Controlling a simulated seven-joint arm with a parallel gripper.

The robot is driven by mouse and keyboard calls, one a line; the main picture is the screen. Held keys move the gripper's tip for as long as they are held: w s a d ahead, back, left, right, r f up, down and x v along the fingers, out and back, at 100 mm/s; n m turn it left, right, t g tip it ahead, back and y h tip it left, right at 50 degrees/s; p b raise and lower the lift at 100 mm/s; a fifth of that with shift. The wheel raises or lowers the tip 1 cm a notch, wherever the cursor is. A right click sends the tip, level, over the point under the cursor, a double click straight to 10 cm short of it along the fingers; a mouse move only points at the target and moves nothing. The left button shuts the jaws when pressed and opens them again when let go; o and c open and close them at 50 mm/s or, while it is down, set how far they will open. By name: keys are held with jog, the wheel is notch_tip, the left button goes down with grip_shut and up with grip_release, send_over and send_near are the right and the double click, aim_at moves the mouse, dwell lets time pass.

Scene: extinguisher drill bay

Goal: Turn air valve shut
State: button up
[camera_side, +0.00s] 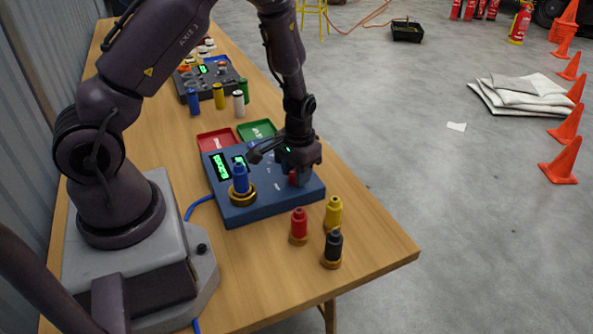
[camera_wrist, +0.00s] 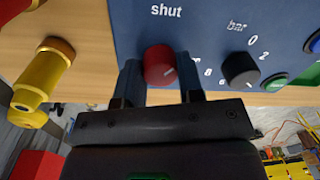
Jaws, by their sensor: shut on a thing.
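The air valve is a red knob (camera_wrist: 158,65) on the blue control box (camera_side: 245,208), below the printed word "shut" in the wrist view. A short white mark shows on its face, pointing sideways to the right rather than up at the word. My gripper (camera_wrist: 161,80) has one finger on each side of the knob and is shut on it. In the side view my gripper (camera_side: 299,172) points down over the box's right part, and the red knob (camera_side: 292,178) is partly hidden by the fingers.
A black knob (camera_wrist: 240,69) with a bar scale sits right of the valve in the wrist view. A blue bottle (camera_side: 240,178) stands in a brass ring on the box. Red (camera_side: 299,224), yellow (camera_side: 333,212) and black (camera_side: 333,247) bottles stand near the table's front edge.

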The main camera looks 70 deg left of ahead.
jog(key=n, duration=0.3)
jog(key=shift+n, duration=2.3)
jog(key=o, duration=0.9)
jog(key=r, duration=1.3)
jog(key=shift+w+d, duration=0.1)
jog(key=shift+w, duration=0.15)
